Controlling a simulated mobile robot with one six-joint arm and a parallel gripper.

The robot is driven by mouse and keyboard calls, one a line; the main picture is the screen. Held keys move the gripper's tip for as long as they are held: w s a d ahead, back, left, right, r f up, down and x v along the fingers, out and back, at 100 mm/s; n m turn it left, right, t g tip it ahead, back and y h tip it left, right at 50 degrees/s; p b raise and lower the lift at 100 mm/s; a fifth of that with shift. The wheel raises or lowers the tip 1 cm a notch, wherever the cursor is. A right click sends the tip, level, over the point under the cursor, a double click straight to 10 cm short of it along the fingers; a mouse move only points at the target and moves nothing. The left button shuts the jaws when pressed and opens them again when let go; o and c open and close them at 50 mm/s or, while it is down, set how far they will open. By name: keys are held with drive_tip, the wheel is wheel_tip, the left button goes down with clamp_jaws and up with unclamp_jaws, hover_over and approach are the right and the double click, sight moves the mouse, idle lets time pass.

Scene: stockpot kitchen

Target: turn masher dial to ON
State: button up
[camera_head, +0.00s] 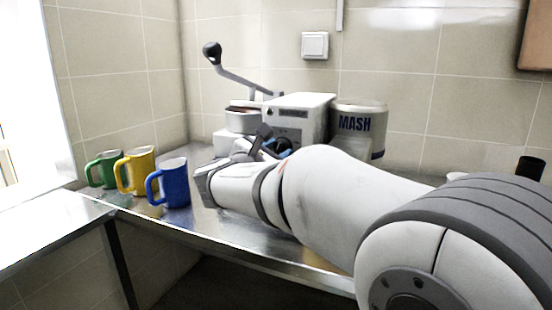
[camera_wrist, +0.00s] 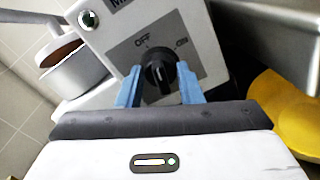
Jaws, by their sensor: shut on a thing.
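The masher (camera_head: 305,115) is a light grey box with a long lever, standing on the steel counter against the tiled wall. In the wrist view its front panel (camera_wrist: 200,40) carries a black dial (camera_wrist: 158,68) between an OFF mark on the upper left and an ON mark on the upper right. The dial's ridge stands nearly upright in the picture; I cannot tell its exact setting. The blue fingers of my gripper (camera_wrist: 159,84) are shut on the dial, one on each side. In the head view my gripper (camera_head: 276,148) is at the masher's front and the dial is mostly hidden.
Green (camera_head: 104,170), yellow (camera_head: 137,170) and blue (camera_head: 170,183) mugs stand left of my arm. A container labelled MASH (camera_head: 357,122) stands right of the masher. A yellow object (camera_wrist: 283,105) lies at the wrist view's right.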

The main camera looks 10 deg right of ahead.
drive_tip(key=m+b, duration=0.6)
drive_tip(key=shift+f, duration=0.25)
drive_tip(key=m+b, duration=0.2)
drive_tip(key=m+y+b, duration=0.1)
drive_tip(key=m+b, duration=0.1)
drive_tip(key=b, duration=0.1)
drive_tip(key=shift+r+m, duration=0.2)
drive_tip(key=shift+m, duration=0.2)
drive_tip(key=o, duration=1)
drive_tip(key=shift+r, duration=0.1)
drive_tip(key=p+v, duration=0.1)
drive_tip(key=v, duration=0.7)
drive_tip(key=shift+p, duration=0.35)
